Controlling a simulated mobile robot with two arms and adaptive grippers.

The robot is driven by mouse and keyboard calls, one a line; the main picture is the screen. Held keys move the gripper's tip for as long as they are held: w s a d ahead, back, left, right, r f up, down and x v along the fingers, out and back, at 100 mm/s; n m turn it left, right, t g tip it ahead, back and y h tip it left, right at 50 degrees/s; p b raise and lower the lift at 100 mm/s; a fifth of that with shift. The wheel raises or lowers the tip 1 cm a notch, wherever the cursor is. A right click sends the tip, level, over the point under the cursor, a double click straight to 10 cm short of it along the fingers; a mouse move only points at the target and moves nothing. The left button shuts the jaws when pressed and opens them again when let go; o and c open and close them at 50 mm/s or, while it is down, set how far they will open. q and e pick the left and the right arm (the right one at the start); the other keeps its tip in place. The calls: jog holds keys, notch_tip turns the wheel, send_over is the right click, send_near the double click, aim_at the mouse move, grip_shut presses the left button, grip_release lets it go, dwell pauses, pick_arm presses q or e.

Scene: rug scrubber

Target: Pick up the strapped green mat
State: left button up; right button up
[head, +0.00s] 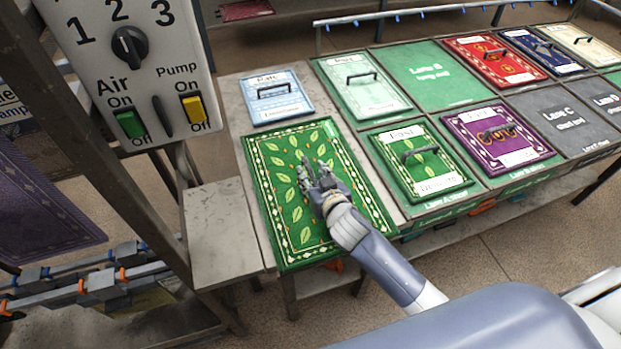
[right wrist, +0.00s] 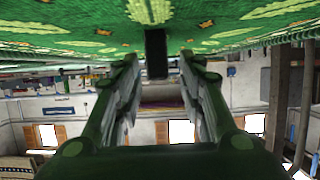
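The green mat (head: 290,222) with light leaves and a patterned border lies flat at the left end of the table. My right gripper (head: 308,164) is over its middle, pointing toward its far edge. In the right wrist view the mat (right wrist: 230,22) fills the top. There a dark upright strap or handle (right wrist: 156,55) shows between my right gripper's fingers (right wrist: 158,75), which are apart with gaps on both sides. My arm hides part of the mat in the head view. My left gripper is not in view.
A blue-white card with a handle (head: 273,97) lies behind the mat. Green cards (head: 362,88) (head: 420,165) and a purple one (head: 497,140) lie to the right. A control panel (head: 135,65) on a post stands at left, beside a bare ledge (head: 222,230).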

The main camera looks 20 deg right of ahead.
jog(key=shift+w+f, duration=0.2)
jog(key=shift+w, duration=0.25)
grip_shut()
jog(key=shift+r, duration=0.15)
